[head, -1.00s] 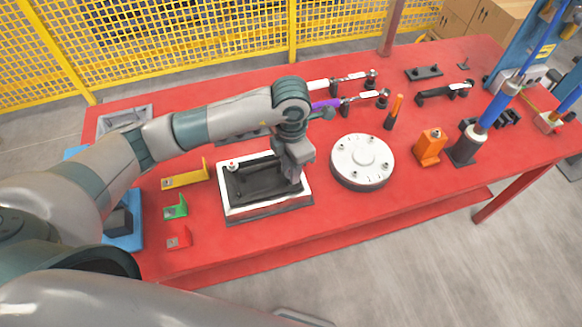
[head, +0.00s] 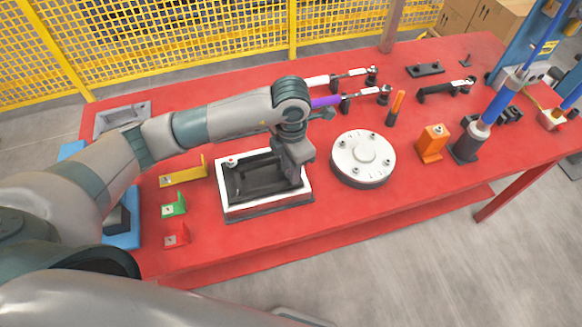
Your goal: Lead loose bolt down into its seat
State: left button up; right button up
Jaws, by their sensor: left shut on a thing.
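My left gripper (head: 297,182) points down over the right side of a white-rimmed open housing (head: 268,211) with a dark inside. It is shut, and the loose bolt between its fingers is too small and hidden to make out. I cannot tell whether the bolt touches its seat. A small red mark (head: 232,161) shows at the housing's back left corner. My right gripper is not in view.
A round white cover (head: 363,158) with several bolts lies right of the housing. Yellow (head: 183,177), green (head: 174,206) and red (head: 177,236) brackets stand left. An orange block (head: 432,146) and tools lie farther right. The red table's front strip is clear.

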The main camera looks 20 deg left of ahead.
pick_arm(q)
jog(key=shift+f+b, duration=0.45)
jog(key=shift+f, duration=0.05)
jog(key=o, duration=1.1)
jog(key=shift+r, duration=0.1)
jog(key=shift+r, duration=0.1)
jog(key=shift+w+r, duration=0.15)
jog(key=shift+r, duration=0.35)
jog(key=r+b, duration=0.3)
jog(key=r, duration=1.3)
jog(key=shift+s+b, duration=0.2)
jog(key=shift+b, duration=0.15)
jog(key=shift+s+d, duration=0.1)
